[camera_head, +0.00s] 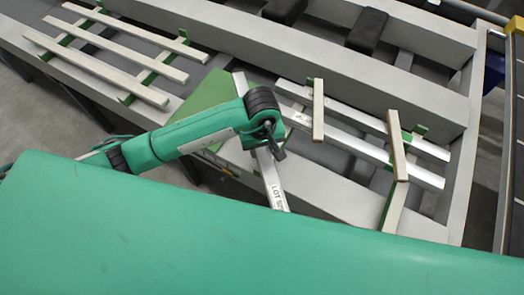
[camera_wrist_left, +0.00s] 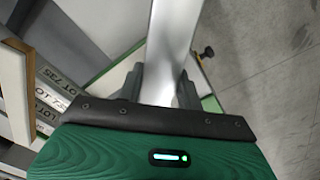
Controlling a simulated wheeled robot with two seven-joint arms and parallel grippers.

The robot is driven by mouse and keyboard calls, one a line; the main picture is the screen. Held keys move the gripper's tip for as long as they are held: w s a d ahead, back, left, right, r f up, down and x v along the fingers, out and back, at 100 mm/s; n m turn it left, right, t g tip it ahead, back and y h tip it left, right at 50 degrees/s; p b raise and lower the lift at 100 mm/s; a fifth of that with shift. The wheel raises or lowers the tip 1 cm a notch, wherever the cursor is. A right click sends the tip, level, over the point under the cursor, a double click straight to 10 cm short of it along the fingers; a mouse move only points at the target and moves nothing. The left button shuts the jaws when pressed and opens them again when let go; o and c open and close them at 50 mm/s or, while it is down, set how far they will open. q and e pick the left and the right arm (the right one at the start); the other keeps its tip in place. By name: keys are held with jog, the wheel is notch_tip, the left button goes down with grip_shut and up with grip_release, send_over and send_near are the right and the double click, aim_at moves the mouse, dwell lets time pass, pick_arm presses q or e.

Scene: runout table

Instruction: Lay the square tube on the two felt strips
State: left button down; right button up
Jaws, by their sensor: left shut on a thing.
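My left gripper (camera_head: 267,143) is shut on a silver square tube (camera_head: 270,178) with a lot label. In the left wrist view the tube (camera_wrist_left: 172,40) runs between the fingers (camera_wrist_left: 158,88). In the head view it slants past the gripper, and its middle is hidden. Two pale strips, seemingly the felt strips, lie across silver tubes at the right: one nearer the gripper (camera_head: 318,108) and one farther right (camera_head: 397,145). The held tube is left of both and apart from them. My right gripper is not in view.
Silver tubes (camera_head: 350,146) lie under the strips, between green uprights (camera_head: 419,131). A rack of pale bars (camera_head: 117,48) stands at the left. A green panel (camera_head: 208,97) is behind my arm. Dark blocks (camera_head: 367,30) sit at the back.

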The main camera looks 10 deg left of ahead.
aim_at(262, 154)
pick_arm(q)
jog(key=shift+f, duration=1.4)
jog(key=shift+f, duration=0.1)
jog(key=shift+f, duration=0.1)
jog(key=c, duration=0.9)
grip_release()
